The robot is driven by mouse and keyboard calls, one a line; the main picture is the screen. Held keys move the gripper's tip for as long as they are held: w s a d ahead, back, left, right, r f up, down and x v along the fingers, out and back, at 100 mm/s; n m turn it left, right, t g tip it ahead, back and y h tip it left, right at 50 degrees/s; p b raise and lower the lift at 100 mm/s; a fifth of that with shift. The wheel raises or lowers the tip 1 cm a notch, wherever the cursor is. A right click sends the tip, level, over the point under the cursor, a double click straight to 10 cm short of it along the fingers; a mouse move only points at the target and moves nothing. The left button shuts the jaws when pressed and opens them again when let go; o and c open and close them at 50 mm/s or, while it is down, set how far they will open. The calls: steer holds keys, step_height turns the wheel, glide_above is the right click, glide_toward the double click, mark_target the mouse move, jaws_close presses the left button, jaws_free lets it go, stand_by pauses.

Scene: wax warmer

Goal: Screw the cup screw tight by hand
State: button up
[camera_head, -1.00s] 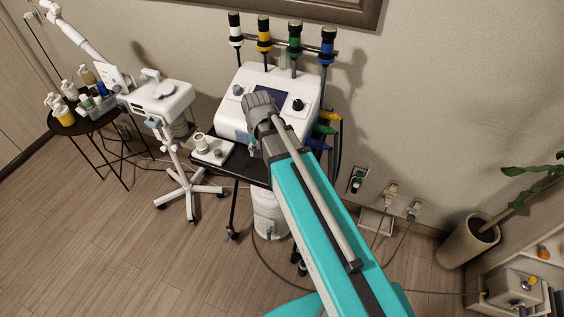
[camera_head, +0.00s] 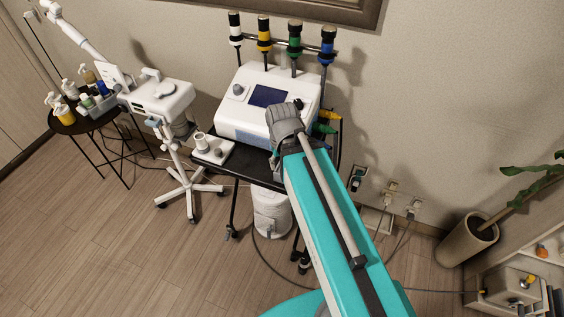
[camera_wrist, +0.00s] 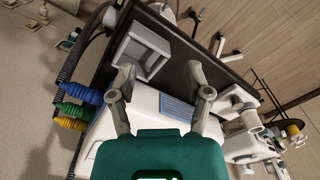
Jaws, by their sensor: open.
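I cannot clearly make out the cup screw in either view. A small white unit (camera_head: 213,151) with a white cup (camera_head: 201,140) stands on the left end of the black cart top; whether it carries the screw is too small to tell. My gripper (camera_wrist: 159,68) is open and empty in the wrist view, its two grey fingers spread apart over the cart. A grey square open frame (camera_wrist: 146,51) shows past the fingertips. In the head view my arm's end is over the right front of the white console (camera_head: 242,112), and my fingers are hidden there.
Handpieces with black, yellow, green and blue parts stand on a rack behind the console. Coloured plugs (camera_wrist: 76,112) stick out from its side. A white wheeled stand (camera_head: 160,98) is left of the cart. A potted plant (camera_head: 470,240) stands right; open floor lies in front.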

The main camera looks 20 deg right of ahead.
steer(key=shift+w, duration=0.1)
stand_by(0.4)
steer(key=m+b, duration=0.2)
steer(key=m, duration=0.6)
glide_above(218, 151)
step_height(218, 151, down, 2)
steer(key=shift+w+a+f, duration=0.1)
steer(key=shift+w+f, duration=0.05)
steer(key=shift+f+b, duration=0.25)
steer(key=shift+b, duration=0.2)
steer(key=shift+f+b, duration=3.5)
steer(key=shift+f, duration=0.05)
steer(key=shift+f, duration=0.2)
